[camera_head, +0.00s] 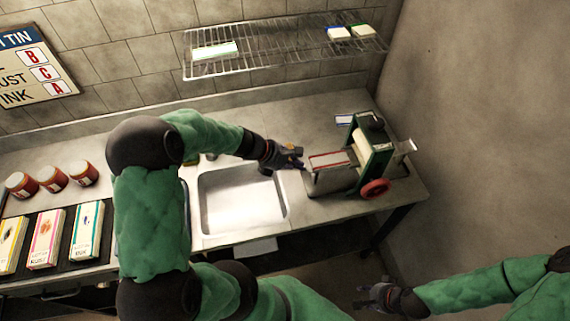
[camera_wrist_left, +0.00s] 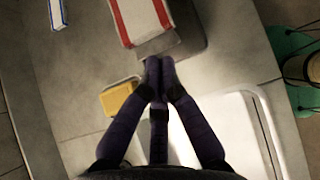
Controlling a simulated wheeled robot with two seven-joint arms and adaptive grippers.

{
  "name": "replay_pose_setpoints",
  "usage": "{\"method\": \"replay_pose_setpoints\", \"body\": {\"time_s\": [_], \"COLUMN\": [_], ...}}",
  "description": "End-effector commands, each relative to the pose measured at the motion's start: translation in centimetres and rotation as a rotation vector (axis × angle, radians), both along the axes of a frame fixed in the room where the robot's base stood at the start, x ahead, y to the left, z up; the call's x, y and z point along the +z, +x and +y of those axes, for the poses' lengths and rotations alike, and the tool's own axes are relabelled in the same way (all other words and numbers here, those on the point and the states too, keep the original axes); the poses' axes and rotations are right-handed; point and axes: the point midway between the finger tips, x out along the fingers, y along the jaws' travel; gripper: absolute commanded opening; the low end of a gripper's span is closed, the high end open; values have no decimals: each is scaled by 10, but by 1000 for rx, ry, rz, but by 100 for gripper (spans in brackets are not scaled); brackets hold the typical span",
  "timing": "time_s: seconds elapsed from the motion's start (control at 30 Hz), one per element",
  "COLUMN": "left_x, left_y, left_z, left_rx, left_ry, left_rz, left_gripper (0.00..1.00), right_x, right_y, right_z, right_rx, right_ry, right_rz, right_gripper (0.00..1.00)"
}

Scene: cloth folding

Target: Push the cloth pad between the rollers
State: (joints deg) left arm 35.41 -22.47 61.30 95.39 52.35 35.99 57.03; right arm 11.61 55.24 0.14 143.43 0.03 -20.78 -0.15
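The cloth pad (camera_head: 331,158) is pale with red edges and lies on the feed tray of the roller press. Its near end shows at the top of the left wrist view (camera_wrist_left: 141,18). The press has a green frame (camera_head: 378,160), a pale roller (camera_head: 362,147) and a red wheel (camera_head: 375,188). My left gripper (camera_head: 298,157) is just left of the tray. In the left wrist view its dark fingers (camera_wrist_left: 159,64) come together at the tips, with nothing seen between them, close to the tray's end. My right gripper (camera_head: 366,297) is low, away from the counter, its fingers apart.
A metal sink (camera_head: 242,200) lies left of the press. A yellow block (camera_wrist_left: 119,99) sits on the counter beside my left fingers. Red jars (camera_head: 53,179) and boxes (camera_head: 46,238) stand at the left. A wire rack (camera_head: 285,50) hangs above. A wall closes the right side.

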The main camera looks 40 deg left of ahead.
Motion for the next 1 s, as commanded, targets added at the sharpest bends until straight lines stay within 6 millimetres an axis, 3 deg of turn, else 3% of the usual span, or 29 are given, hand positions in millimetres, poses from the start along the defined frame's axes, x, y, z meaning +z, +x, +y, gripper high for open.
{"method": "replay_pose_setpoints", "body": {"time_s": [0.2,0.63,1.0], "left_x": [0,0,0], "left_y": [11,15,63], "left_z": [-10,-13,-56], "left_rx": [-1,-1,-4], "left_ry": [-1,-2,-3], "left_rz": [0,1,2], "left_gripper": [0,0,0], "right_x": [0,0,6], "right_y": [0,0,0], "right_z": [0,0,0], "right_rx": [0,0,0], "right_ry": [0,0,0], "right_rz": [0,0,0], "right_gripper": [40,40,40]}}
